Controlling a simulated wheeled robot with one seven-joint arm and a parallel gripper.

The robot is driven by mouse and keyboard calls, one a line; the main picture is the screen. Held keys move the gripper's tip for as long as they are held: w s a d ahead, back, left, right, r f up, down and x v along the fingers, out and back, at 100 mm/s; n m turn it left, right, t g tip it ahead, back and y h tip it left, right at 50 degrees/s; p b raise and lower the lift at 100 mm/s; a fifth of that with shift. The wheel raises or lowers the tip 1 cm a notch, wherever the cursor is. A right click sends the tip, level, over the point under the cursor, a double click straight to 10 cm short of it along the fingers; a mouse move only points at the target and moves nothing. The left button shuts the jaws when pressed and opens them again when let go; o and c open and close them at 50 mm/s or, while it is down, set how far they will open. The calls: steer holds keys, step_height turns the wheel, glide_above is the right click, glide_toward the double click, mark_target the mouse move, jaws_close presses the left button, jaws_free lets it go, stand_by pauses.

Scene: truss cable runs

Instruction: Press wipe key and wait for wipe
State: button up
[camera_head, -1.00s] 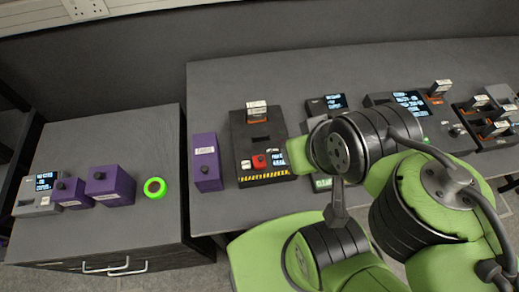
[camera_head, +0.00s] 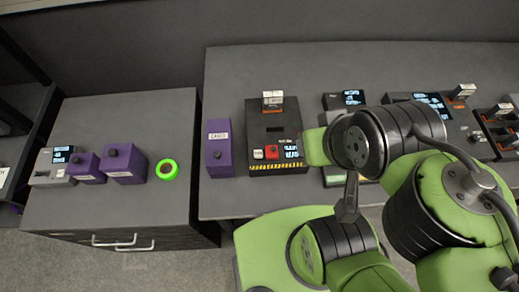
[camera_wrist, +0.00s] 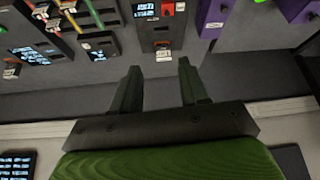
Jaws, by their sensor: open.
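A black device (camera_head: 258,132) stands on the long grey bench. It has a cartridge with an orange band (camera_head: 273,100) upright at its back. On its front are a red key (camera_head: 272,151), a white key (camera_head: 258,154) and a small lit display (camera_head: 291,151). The key labels are too small to read. In the wrist view the device (camera_wrist: 150,36) is at top centre, with the red key (camera_wrist: 167,9) near the top edge. My gripper (camera_wrist: 158,68) is open and empty, apart from the device. The head view does not show my gripper's fingers.
A purple box (camera_head: 219,158) stands left of the device. A left cabinet (camera_head: 130,110) carries two purple knob boxes (camera_head: 125,160), a grey display unit (camera_head: 52,165) and a green-ringed button (camera_head: 167,169). More devices (camera_head: 415,98) stand to the right. A gap separates cabinet and bench.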

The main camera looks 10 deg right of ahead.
stand_by(0.4)
jaws_close()
stand_by(1.5)
